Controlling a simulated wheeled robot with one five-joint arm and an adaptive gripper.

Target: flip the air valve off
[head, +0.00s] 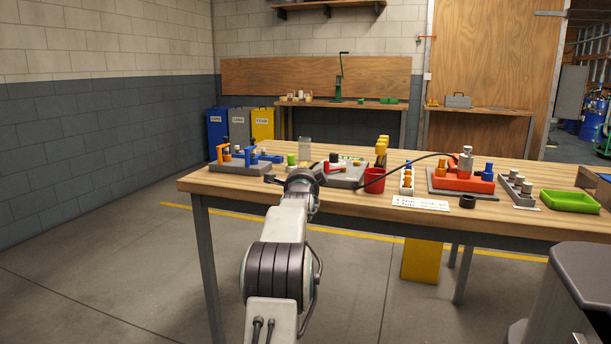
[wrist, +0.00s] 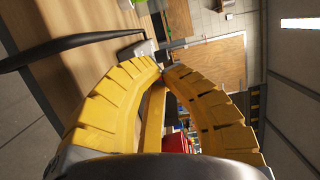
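I cannot tell for sure which fitting is the air valve. A small red handle (head: 427,37) sits on a thin pipe on the back wall, left of the wooden door. A black hose (head: 413,162) runs over the workbench to a red unit (head: 461,177) with a grey top. My gripper (wrist: 162,68) has two yellow ribbed fingers that meet at their tips, with nothing visible held at the tips. A dark bar-like thing (wrist: 65,48) passes close by in the wrist view.
The workbench (head: 250,191) holds a blue and orange fixture (head: 240,160), a red cup (head: 374,181), a green tray (head: 570,201) and a white label card (head: 420,203). A grey machine (head: 570,295) stands at the lower right. The floor at left is clear.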

